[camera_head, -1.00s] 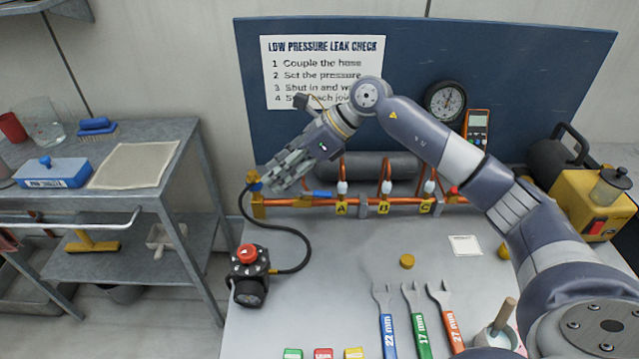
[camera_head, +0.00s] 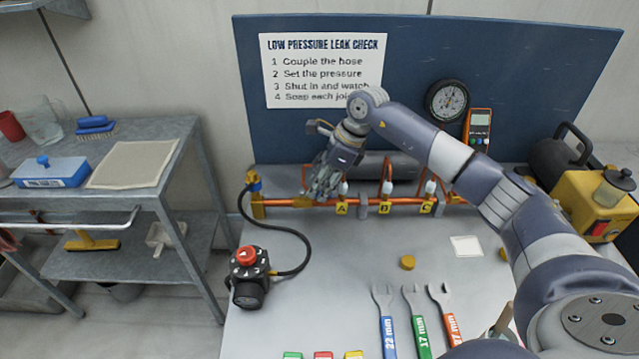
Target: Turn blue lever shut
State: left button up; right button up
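A copper pipe (camera_head: 290,202) runs low along the back of the bench, with yellow tags and white-capped risers. The blue lever on its left part does not show now; my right gripper (camera_head: 320,190) covers that spot. This gripper points down at the pipe, just left of the tag marked A. Whether its fingers touch the lever, and whether they are open or shut, I cannot tell. A brass end fitting with a blue part (camera_head: 254,184) joins the pipe to a black hose (camera_head: 290,232). My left gripper is not in view.
A black regulator with a red knob (camera_head: 246,256) stands at the bench's left edge. Three wrenches, including a green one (camera_head: 418,325), lie in front. A gauge (camera_head: 447,101) and a meter (camera_head: 479,130) are on the blue back panel. A yellow pump (camera_head: 590,195) stands right.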

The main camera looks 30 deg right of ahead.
jog(key=shift+w+a+f, duration=0.1)
jog(key=shift+a+f, duration=0.1)
jog(key=shift+f, duration=0.35)
grip_shut()
